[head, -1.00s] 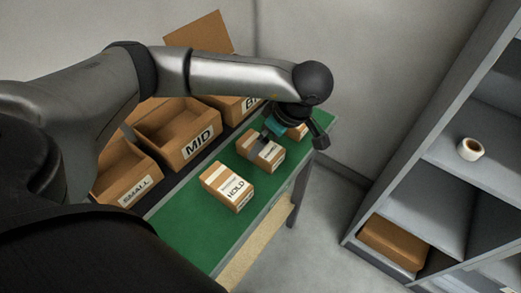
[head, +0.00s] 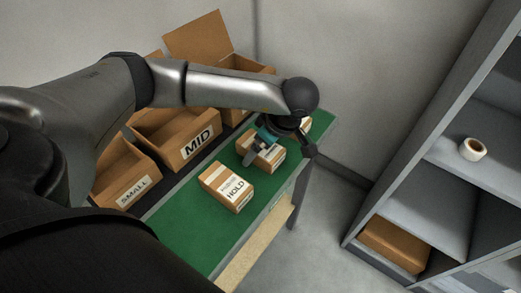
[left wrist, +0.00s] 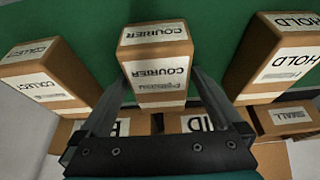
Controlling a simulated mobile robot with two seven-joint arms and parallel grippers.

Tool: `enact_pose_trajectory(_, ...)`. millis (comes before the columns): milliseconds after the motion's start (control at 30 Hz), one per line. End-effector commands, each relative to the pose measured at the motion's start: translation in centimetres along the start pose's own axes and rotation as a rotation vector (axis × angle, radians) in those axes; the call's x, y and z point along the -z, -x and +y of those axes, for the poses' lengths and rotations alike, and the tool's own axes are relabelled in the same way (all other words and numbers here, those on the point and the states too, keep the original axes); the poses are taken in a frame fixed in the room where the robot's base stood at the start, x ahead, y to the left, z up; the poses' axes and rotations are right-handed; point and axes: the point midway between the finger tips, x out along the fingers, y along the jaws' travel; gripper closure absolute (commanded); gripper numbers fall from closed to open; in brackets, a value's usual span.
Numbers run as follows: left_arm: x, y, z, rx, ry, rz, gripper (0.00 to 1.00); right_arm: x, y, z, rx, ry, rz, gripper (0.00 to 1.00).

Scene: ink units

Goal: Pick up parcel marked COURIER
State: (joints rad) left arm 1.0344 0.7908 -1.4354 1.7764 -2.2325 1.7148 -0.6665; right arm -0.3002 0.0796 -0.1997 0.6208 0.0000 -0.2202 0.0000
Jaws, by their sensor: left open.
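The COURIER parcel (head: 272,158), a brown box with white labels, stands on the green bench mat, partly covered by my left gripper in the head view. My left gripper (head: 256,151) is over it with jaws open. In the left wrist view the COURIER parcel (left wrist: 157,70) shows its label between the two spread fingers of the gripper (left wrist: 158,80). I cannot tell whether the fingers touch it. The HOLD parcel (head: 228,187) stands nearer, and it also shows at right in the wrist view (left wrist: 285,55). The COLLECT parcel (left wrist: 48,75) is at left there. My right gripper is out of view.
Open cardboard bins marked MID (head: 190,152) and SMALL (head: 135,192) line the left side of the green mat (head: 185,225). A grey shelf unit (head: 415,215) at right holds a tape roll (head: 473,149) and a brown box (head: 394,246).

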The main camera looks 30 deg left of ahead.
Motion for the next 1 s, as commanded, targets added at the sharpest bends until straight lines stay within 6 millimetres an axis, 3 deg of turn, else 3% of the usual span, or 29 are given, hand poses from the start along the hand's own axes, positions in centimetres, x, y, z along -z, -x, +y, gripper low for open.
enact_pose_trajectory(333,-0.06,-0.09,0.01,0.000,0.000,0.000,0.00,-0.02,-0.12,-0.02,0.000,0.000,0.000,0.50)
enact_pose_trajectory(1000,-0.06,-0.10,0.00,0.000,0.000,0.000,0.75,-0.04,-0.13,-0.03,0.000,0.000,-0.001,0.50)
